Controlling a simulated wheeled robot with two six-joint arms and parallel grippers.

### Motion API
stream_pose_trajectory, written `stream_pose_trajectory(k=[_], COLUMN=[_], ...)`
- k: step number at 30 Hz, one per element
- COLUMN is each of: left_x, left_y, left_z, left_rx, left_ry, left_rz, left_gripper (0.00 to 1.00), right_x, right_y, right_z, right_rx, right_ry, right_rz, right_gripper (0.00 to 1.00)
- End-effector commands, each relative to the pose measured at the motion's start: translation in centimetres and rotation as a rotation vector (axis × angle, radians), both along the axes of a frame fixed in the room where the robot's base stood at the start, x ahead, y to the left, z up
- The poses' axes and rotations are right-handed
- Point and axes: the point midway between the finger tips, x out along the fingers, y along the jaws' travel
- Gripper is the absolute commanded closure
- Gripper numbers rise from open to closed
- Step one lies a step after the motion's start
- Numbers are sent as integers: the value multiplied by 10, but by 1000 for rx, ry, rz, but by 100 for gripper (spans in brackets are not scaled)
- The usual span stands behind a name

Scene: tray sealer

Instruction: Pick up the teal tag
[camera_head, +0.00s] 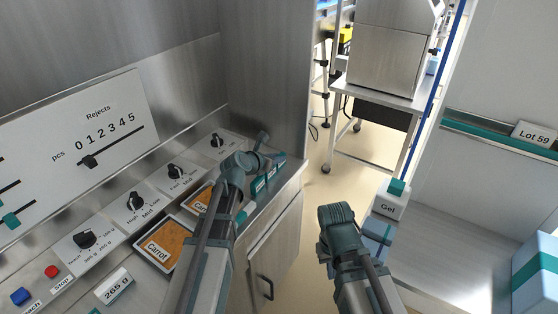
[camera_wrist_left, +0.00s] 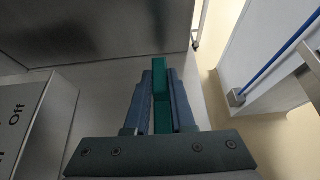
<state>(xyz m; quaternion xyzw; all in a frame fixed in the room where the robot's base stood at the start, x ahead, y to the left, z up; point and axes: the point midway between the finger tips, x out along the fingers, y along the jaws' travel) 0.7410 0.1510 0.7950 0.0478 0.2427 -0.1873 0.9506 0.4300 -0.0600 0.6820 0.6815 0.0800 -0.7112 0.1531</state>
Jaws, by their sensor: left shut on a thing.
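A teal tag (camera_wrist_left: 160,82) stands between the fingers of my left gripper (camera_wrist_left: 160,90) in the left wrist view. The fingers are shut on it. In the head view my left gripper (camera_head: 268,164) is low over the far end of the steel counter, among small teal pieces (camera_head: 258,185). Its wrist partly hides them, so I cannot tell there which is held. My right gripper (camera_head: 337,214) is over the aisle, apart from the counter. Its fingers do not show clearly.
Two orange Carrot trays (camera_head: 165,244) lie in the counter beside a row of knobs (camera_head: 136,202). A steel wall (camera_head: 265,70) closes the counter's far end. A Gel box (camera_head: 389,200) with a teal top stands right of my right gripper. The aisle floor (camera_head: 345,180) is open.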

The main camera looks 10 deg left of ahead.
Motion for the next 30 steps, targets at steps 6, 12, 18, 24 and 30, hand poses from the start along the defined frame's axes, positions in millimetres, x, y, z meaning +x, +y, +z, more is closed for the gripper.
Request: stream_pose_trajectory(k=[6, 12, 18, 24, 30], left_x=[0, 0, 0, 0, 0], left_y=[0, 0, 0, 0, 0], left_z=[4, 21, 50, 82, 100], left_rx=[0, 0, 0, 0, 0], left_ry=[0, 0, 0, 0, 0], left_rz=[0, 0, 0, 0, 0], left_gripper=[100, 100, 100, 100, 100], right_x=[0, 0, 0, 0, 0], right_y=[0, 0, 0, 0, 0], right_z=[4, 21, 50, 82, 100], right_rx=[0, 0, 0, 0, 0], right_ry=[0, 0, 0, 0, 0], right_rz=[0, 0, 0, 0, 0], right_gripper=[100, 100, 100, 100, 100])
